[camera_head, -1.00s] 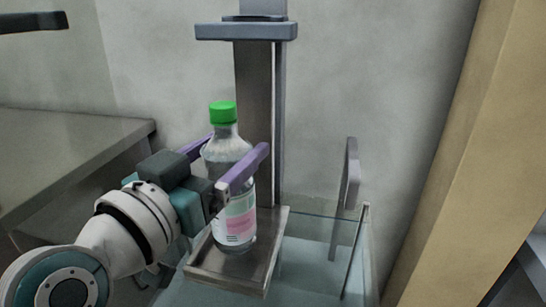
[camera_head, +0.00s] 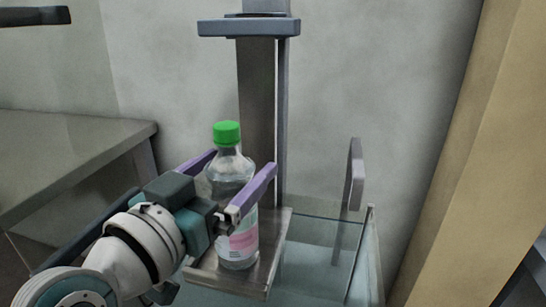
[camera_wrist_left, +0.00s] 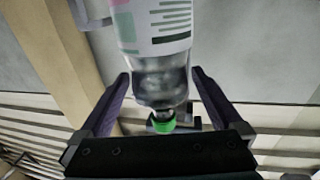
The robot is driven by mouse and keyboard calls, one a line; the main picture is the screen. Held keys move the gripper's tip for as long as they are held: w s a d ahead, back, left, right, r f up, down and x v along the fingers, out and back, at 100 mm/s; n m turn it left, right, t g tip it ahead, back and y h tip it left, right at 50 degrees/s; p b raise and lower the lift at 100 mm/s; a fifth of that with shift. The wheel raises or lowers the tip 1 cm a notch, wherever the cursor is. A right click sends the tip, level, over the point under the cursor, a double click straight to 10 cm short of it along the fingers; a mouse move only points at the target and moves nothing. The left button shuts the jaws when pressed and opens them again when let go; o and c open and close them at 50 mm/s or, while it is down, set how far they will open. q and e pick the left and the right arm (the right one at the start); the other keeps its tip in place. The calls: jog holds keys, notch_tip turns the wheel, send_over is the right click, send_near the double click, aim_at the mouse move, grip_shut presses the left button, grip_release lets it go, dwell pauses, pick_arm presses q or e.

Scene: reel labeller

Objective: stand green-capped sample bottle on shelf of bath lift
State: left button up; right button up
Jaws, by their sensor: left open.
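The green-capped sample bottle (camera_head: 238,238) stands upright on the shelf (camera_head: 266,262) of the bath lift, beside the lift's column (camera_head: 258,100). It is clear with a white, pink and green label. My left gripper (camera_head: 241,172) is open, its two purple fingers on either side of the bottle's upper body. In the left wrist view the bottle (camera_wrist_left: 160,80) lies between the spread fingers, with a gap visible on each side. My right gripper is not in view.
A glass-walled bath (camera_head: 325,232) stands below and right of the shelf, with a grey upright plate (camera_head: 354,175) at its edge. A grey table (camera_head: 65,150) is at left. A tan post (camera_head: 455,150) rises at right.

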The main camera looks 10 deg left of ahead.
pick_arm(q)
jog(key=shift+s+r, duration=0.1)
jog(key=shift+s, duration=0.05)
jog(key=p+v, duration=0.1)
jog(key=v, duration=1)
jog(key=s+d+f+g, duration=0.1)
jog(key=g, duration=0.1)
jog(key=s+d+f+m+g, duration=0.1)
jog(key=f+g, duration=0.1)
jog(key=s+d+f+g, duration=0.1)
jog(key=s+f+g, duration=0.1)
jog(key=shift+d+m+g+h, duration=0.25)
jog(key=shift+m+g+h, duration=0.05)
jog(key=shift+m+h, duration=0.1)
jog(key=s+a+f+n+g+y, duration=0.2)
jog(key=s+a+g, duration=0.4)
jog(key=s, duration=0.5)
jog(key=f+g+y, duration=0.1)
jog(key=y, duration=0.1)
jog(key=shift+a+y, duration=0.3)
jog(key=shift+a, duration=0.05)
